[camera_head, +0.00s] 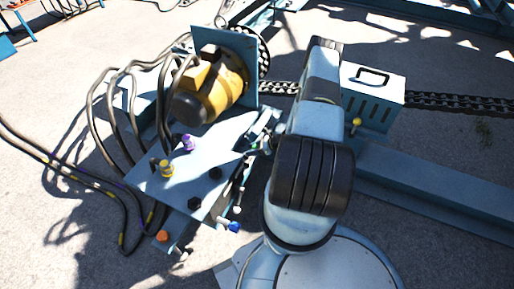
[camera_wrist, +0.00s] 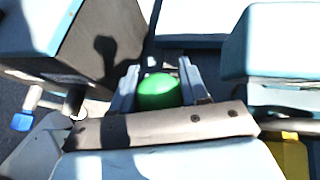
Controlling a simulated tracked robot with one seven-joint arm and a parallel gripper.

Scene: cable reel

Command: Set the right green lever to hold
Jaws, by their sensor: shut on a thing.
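A green lever knob (camera_wrist: 158,94) shows in the middle of the wrist view. My gripper (camera_wrist: 160,80) is shut on it, with one finger on each side of the knob. The lever's shaft and base are hidden behind the gripper body, so its position cannot be read. In the head view my arm covers most of the right side of the blue control panel (camera_head: 165,187), and the gripper's hold on the knob cannot be made out there.
The panel carries a purple fitting (camera_head: 188,142), a yellow fitting (camera_head: 166,168) and a blue-tipped handle (camera_head: 234,227). A yellow motor (camera_head: 222,95) with looping hoses stands behind. A vented box (camera_head: 373,95) and chain (camera_head: 455,101) lie right of my arm.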

